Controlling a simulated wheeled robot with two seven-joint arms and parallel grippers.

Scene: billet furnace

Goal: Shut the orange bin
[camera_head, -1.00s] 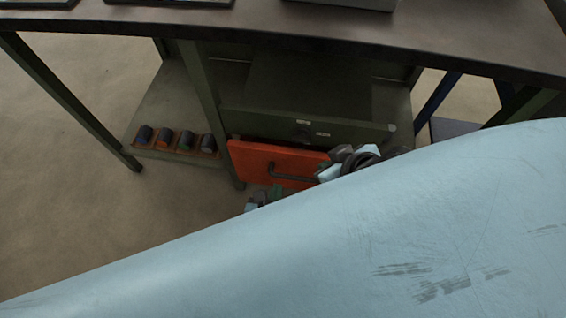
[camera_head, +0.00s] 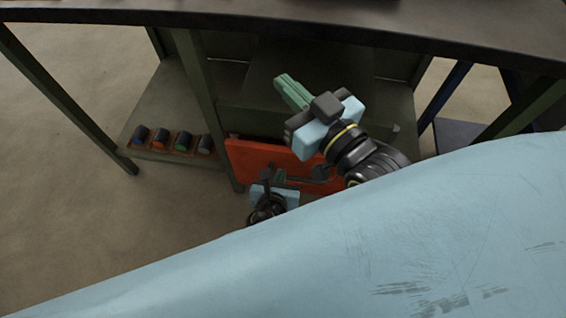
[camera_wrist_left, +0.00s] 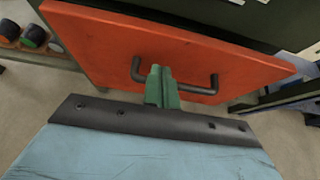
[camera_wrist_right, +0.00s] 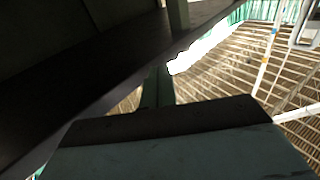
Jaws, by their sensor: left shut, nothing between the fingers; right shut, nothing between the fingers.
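The orange bin (camera_head: 255,158) sits low under the bench, and its flat front shows below a dark green cabinet front. It also fills the upper part of the left wrist view (camera_wrist_left: 110,45), with a dark bar handle (camera_wrist_left: 205,90). I cannot tell how far the bin stands out. My left gripper (camera_head: 280,177) is shut and empty, low in front of the orange face; in the left wrist view its green fingertips (camera_wrist_left: 161,72) overlap the handle's left part, contact unclear. My right gripper (camera_head: 288,90) is shut and empty, raised above the bin under the bench edge.
The dark bench top (camera_head: 200,18) spans the view above my right gripper. A green leg (camera_head: 195,95) stands just left of the bin. A low rack of several coloured cylinders (camera_head: 172,143) lies on the lower shelf. Open floor (camera_head: 70,200) is at left.

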